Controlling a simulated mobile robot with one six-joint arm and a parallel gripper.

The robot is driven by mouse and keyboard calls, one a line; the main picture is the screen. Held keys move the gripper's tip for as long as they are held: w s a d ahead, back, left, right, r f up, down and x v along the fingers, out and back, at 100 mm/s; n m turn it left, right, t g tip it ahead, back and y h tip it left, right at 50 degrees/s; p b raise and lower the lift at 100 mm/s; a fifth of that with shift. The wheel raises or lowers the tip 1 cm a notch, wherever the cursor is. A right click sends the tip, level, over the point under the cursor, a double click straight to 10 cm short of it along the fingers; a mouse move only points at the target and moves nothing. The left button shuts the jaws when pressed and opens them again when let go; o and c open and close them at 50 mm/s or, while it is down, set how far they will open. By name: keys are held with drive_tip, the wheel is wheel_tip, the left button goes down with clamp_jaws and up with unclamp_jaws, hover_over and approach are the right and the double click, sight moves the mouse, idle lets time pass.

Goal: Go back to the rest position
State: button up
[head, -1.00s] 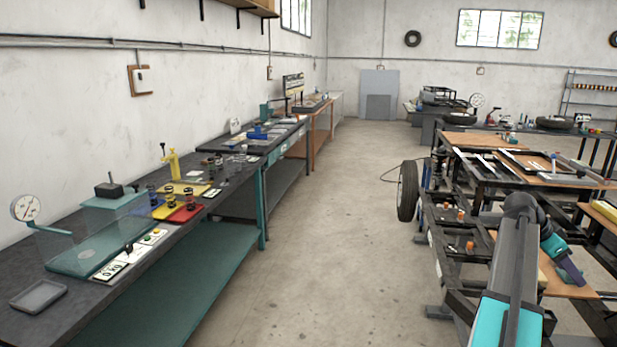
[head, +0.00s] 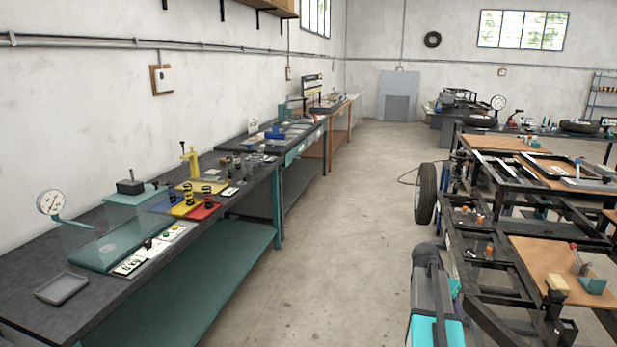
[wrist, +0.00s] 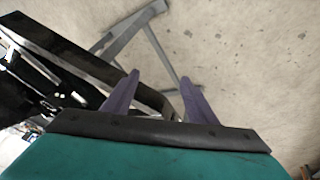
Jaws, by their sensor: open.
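My gripper (wrist: 160,98) shows in the wrist view with its two purple fingers spread apart and nothing between them. Below and beyond the fingers are a dark frame rail (wrist: 75,65), a grey stand leg (wrist: 150,45) and the bare concrete floor. In the head view, part of my arm is at the bottom, right of centre, beside the chassis frame (head: 480,255); my gripper itself is not visible there.
A long workbench (head: 95,300) with a gauge, grey tray (head: 62,288) and coloured trays runs along the left wall. The black chassis frame with a wheel (head: 425,193) and wooden board (head: 540,262) stands at right. The floor aisle (head: 340,220) between is clear.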

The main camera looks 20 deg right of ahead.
drive_tip(key=w+a+f+n+y, duration=0.15)
drive_tip(key=a+f, duration=0.25)
drive_tip(key=a, duration=0.4)
drive_tip(key=w+a+f+n+t, duration=0.1)
drive_tip(key=a+f+n, duration=0.25)
drive_tip(key=a, duration=0.35)
drive_tip(key=w+a+f+n+y, duration=0.15)
drive_tip(key=a+f, duration=0.25)
drive_tip(key=a, duration=0.4)
drive_tip(key=s+a+f+n+y, duration=0.1)
drive_tip(key=s+a+f+n, duration=0.15)
drive_tip(key=a, duration=0.55)
drive_tip(key=s+a+f+n+y, duration=0.15)
drive_tip(key=a+f, duration=0.25)
drive_tip(key=a, duration=0.4)
drive_tip(key=s+a+f+n, duration=0.2)
drive_tip(key=a+f+n, duration=0.1)
drive_tip(key=a, duration=0.4)
drive_tip(key=s+f+g+b, duration=0.6)
drive_tip(key=s+f+b, duration=0.4)
drive_tip(key=s+f, duration=1.6)
wheel_tip(320, 180, down, 2)
drive_tip(key=shift+a+f, duration=0.15)
drive_tip(key=shift+a, duration=0.15)
drive_tip(key=shift+d, duration=0.1)
